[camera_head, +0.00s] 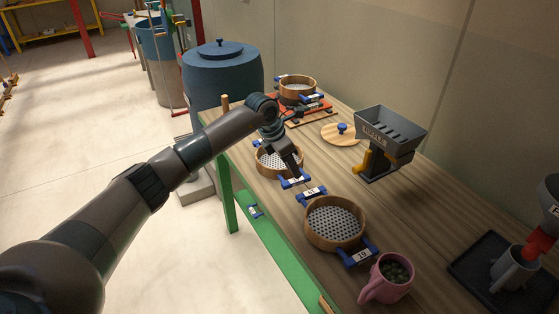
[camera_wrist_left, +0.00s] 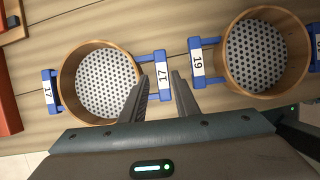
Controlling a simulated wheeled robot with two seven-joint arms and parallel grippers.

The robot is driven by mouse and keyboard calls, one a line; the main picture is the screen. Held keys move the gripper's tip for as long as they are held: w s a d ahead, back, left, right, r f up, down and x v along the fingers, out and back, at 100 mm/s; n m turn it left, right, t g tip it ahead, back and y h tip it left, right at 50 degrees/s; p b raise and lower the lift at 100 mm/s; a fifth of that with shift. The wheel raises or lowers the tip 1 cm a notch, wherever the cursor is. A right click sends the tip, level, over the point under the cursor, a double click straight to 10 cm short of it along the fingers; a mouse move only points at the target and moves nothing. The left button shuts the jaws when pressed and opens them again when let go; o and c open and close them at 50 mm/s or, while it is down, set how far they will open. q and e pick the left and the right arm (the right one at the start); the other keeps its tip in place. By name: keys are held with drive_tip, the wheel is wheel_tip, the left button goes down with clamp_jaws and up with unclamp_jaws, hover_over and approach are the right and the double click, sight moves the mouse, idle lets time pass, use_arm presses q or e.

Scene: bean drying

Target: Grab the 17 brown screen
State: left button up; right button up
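The 17 screen (camera_head: 261,168) is a round brown wooden sieve with a perforated metal floor, lying on the wooden table; it also shows in the left wrist view (camera_wrist_left: 66,95). It has blue handles on opposite sides with white 17 labels. My left gripper (camera_head: 294,168) is above its near handle. In the left wrist view, the fingers (camera_wrist_left: 160,80) are apart, with the blue 17 handle (camera_wrist_left: 163,66) seen between their tips. I cannot tell whether they touch it. My right gripper is not in view.
The 19 screen (camera_head: 362,218) lies close by, its handle near the 17 handle. A pink mug (camera_head: 385,285), grey hopper (camera_head: 390,130), wooden lid (camera_head: 338,139), black tray (camera_head: 470,268) and another sieve (camera_head: 298,93) share the table. A blue barrel (camera_head: 222,80) stands beyond its left edge.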

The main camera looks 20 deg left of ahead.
sight(295, 180)
use_arm(q)
drive_tip(key=shift+f, duration=0.15)
drive_tip(key=shift+d+f+p, duration=0.25)
drive_tip(key=shift+f+p, duration=0.3)
drive_tip(key=shift+p, duration=0.15)
drive_tip(key=p+x, duration=0.1)
drive_tip(key=x, duration=0.2)
drive_tip(key=shift+w+f+p, duration=0.1)
drive_tip(key=shift+f+p, duration=0.2)
drive_tip(key=shift+f, duration=0.2)
drive_tip(key=shift+r, duration=0.1)
clamp_jaws()
